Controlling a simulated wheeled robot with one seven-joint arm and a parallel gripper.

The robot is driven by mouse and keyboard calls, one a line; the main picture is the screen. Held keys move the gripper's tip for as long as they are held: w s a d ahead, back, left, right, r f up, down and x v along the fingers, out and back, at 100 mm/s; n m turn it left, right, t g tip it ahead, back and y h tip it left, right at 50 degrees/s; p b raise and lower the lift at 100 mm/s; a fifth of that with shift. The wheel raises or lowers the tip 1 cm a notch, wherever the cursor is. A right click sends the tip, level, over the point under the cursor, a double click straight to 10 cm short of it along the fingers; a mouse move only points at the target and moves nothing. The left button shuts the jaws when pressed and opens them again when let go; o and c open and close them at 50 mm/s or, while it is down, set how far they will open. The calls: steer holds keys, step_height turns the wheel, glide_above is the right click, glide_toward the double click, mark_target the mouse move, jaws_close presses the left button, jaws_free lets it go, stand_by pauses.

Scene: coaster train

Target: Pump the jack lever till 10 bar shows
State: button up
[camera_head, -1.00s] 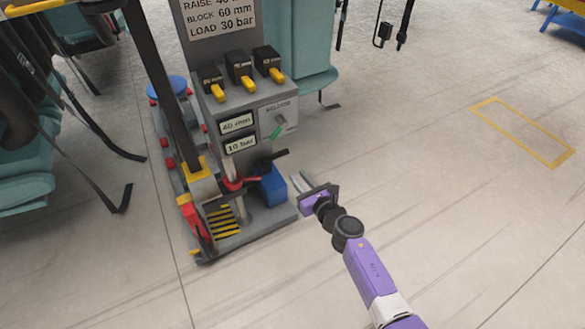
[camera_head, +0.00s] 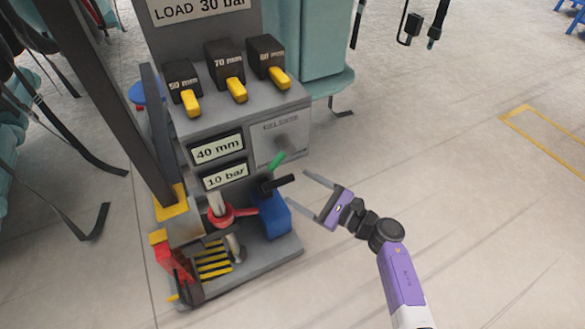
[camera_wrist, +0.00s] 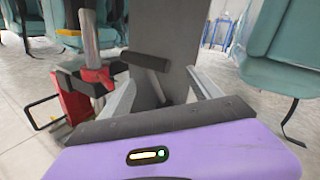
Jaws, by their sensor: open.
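The black jack lever (camera_head: 277,183) sticks out to the right above the blue pump block (camera_head: 272,217) on the grey jack stand. Its dark bar also shows ahead of my fingers in the wrist view (camera_wrist: 147,61). The lower display (camera_head: 226,177) reads 10 bar; the upper display (camera_head: 218,149) reads 40 mm. My gripper (camera_head: 300,189) is open and empty, just right of the lever's end, its fingers pointing at it. I see no contact. In the wrist view, my gripper (camera_wrist: 162,80) has its fingers spread with the lever beyond them.
A green-tipped release handle (camera_head: 277,160) sits close above the lever. A red collar (camera_head: 228,214) surrounds the jack post on the left. Black blocks (camera_head: 229,65) with yellow tabs stand on the shelf above. The floor to the right is clear.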

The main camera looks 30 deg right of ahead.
mark_target(271, 184)
steer(key=b+x, duration=0.2)
steer(key=x, duration=0.5)
steer(key=shift+w+a, duration=0.25)
steer(key=shift+a, duration=0.05)
jaws_close()
steer(key=shift+s, duration=0.1)
